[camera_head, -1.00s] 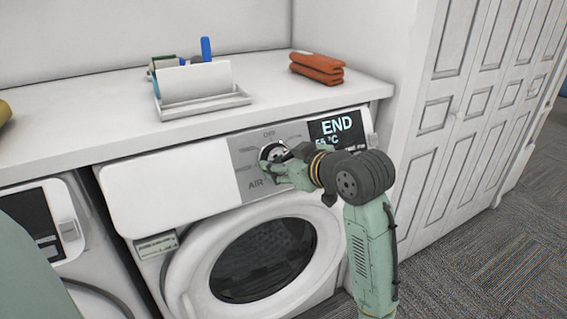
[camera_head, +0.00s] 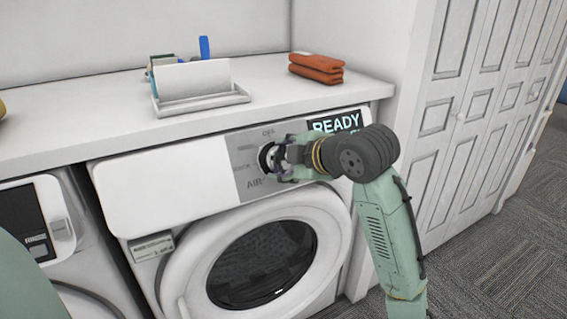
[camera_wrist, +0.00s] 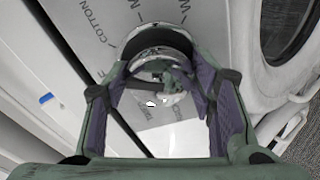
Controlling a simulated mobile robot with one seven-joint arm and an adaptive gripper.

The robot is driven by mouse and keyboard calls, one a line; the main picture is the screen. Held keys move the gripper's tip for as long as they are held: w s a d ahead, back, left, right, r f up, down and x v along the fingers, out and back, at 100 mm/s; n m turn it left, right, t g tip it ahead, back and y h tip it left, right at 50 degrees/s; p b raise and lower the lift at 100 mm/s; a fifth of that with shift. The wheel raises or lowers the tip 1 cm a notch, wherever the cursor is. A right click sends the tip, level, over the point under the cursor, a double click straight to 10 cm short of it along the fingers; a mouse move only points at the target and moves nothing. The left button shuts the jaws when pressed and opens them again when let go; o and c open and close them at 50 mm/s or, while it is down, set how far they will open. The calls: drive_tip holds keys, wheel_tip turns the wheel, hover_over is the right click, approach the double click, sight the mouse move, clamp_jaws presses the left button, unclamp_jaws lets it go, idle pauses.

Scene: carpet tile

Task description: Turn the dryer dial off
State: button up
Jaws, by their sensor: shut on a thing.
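The dryer (camera_head: 150,196) is white, with a grey dial panel (camera_head: 243,165) near the right of its front. The panel has OFF printed at the top and AIR at the lower left. The round dial (camera_head: 266,158) is partly hidden behind my gripper (camera_head: 281,157). In the wrist view the dial (camera_wrist: 158,52) sits between the two fingers of my gripper (camera_wrist: 160,85), which is shut on it. The dial's pointer direction cannot be read clearly. The dryer's display (camera_head: 336,122) reads READY, and its lower part is hidden by my arm.
The counter (camera_head: 80,120) above holds a white tray (camera_head: 205,102) with items and folded orange-brown cloths (camera_head: 316,67). The round dryer door (camera_head: 180,285) is shut below the panel. Another machine (camera_head: 60,225) stands at left. White panelled doors (camera_head: 450,120) stand at right.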

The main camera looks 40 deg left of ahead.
drive_tip(key=n+b, duration=0.1)
drive_tip(key=n, duration=0.4)
drive_tip(key=shift+h, duration=0.3)
idle(0.4)
drive_tip(key=o, duration=1.1)
drive_tip(key=shift+o, duration=0.2)
drive_tip(key=shift+r, duration=0.1)
drive_tip(key=v, duration=1.2)
